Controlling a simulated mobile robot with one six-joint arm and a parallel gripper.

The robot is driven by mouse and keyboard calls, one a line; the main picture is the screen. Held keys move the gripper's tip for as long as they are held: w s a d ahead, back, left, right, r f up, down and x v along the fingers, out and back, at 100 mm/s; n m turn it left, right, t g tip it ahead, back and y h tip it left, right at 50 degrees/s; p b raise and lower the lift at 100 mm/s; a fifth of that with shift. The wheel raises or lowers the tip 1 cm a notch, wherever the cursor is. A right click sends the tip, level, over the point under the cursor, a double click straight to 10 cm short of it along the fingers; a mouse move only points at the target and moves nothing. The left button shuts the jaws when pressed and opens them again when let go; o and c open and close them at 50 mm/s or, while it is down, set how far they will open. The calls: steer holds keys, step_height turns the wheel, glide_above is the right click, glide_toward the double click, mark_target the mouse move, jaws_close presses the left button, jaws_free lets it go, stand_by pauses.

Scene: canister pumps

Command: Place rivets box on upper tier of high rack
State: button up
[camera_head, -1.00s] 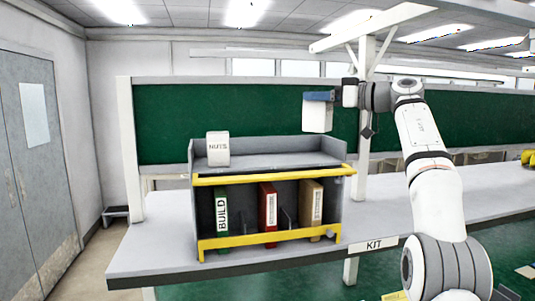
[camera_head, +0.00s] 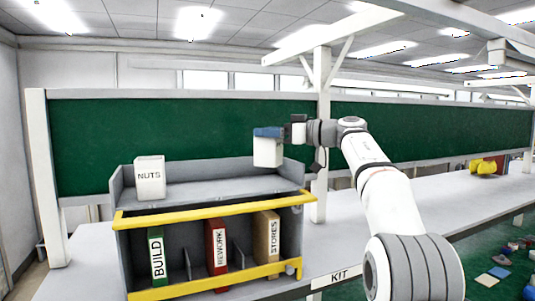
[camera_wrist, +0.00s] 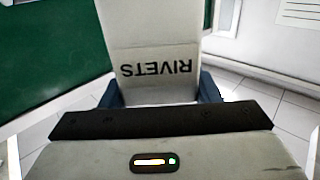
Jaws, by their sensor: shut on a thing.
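My gripper (camera_head: 268,132) is shut on a white box, the rivets box (camera_head: 267,153), and holds it in the air by its top. In the wrist view the box (camera_wrist: 155,40) fills the upper middle, with the word RIVETS upside down. The high rack (camera_head: 119,222) is a grey unit with yellow rails on the table. Its upper tier (camera_head: 215,187) is an open tray with low walls. The held box hangs at the right end of this tier in the picture; I cannot tell whether it is above or behind it.
A white NUTS box (camera_head: 149,178) stands at the left of the upper tier; the tier's middle and right look clear. BUILD (camera_head: 157,257), REWORK (camera_head: 217,247) and STORES (camera_head: 266,238) binders stand below. A white post (camera_head: 322,130) rises behind, right of the rack.

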mark_target(280, 152)
steer(key=shift+s+d+f, duration=0.1)
steer(key=shift+s+f, duration=0.05)
steer(key=shift+f, duration=2.4)
steer(key=shift+f, duration=0.1)
steer(key=o, duration=1.2)
steer(key=shift+c, duration=0.2)
steer(key=shift+s+d, duration=0.1)
steer(key=shift+d, duration=0.25)
steer(key=b+v, duration=0.3)
steer(key=v, duration=0.8)
steer(key=shift+d, duration=0.15)
steer(key=shift+s, duration=0.1)
